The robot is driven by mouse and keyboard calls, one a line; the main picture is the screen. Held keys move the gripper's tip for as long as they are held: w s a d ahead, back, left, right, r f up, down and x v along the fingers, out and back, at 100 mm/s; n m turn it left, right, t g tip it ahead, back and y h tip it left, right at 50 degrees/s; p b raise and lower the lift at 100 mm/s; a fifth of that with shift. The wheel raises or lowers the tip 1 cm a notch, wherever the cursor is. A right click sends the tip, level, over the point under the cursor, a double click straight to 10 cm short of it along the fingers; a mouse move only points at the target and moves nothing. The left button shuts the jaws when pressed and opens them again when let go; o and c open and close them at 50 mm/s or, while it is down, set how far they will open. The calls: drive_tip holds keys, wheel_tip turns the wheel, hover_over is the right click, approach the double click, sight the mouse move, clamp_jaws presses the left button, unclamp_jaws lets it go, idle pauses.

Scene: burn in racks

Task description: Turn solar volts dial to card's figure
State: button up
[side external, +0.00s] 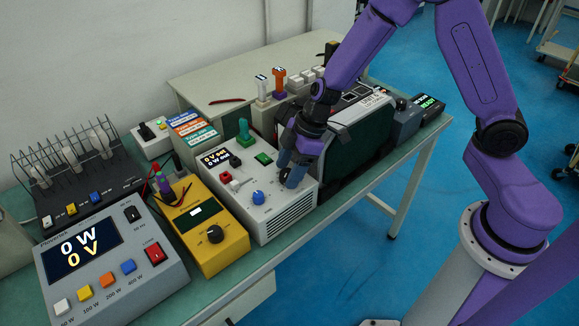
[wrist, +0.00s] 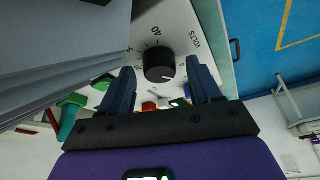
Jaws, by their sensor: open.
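The black round dial (wrist: 158,72) sits on a pale panel marked VOLTS, with scale figures such as 40 around it. A white mark shows on the dial's lower right edge. My gripper (wrist: 160,66) is open, with one dark blue finger on each side of the dial; I cannot tell whether they touch it. In the side external view my gripper (side external: 290,176) reaches down to the right end of the light grey box (side external: 274,222), hiding most of the dial. The blue, orange and teal cards (side external: 189,127) stand behind; their print is too small to read.
The grey box carries a blue knob (side external: 258,198), a red control and a small display. A yellow meter (side external: 205,235) and a 0 W / 0 V panel (side external: 105,265) stand left. A large dark-green-fronted unit (side external: 350,145) stands close right of my gripper.

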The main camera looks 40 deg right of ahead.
drive_tip(key=c, duration=1)
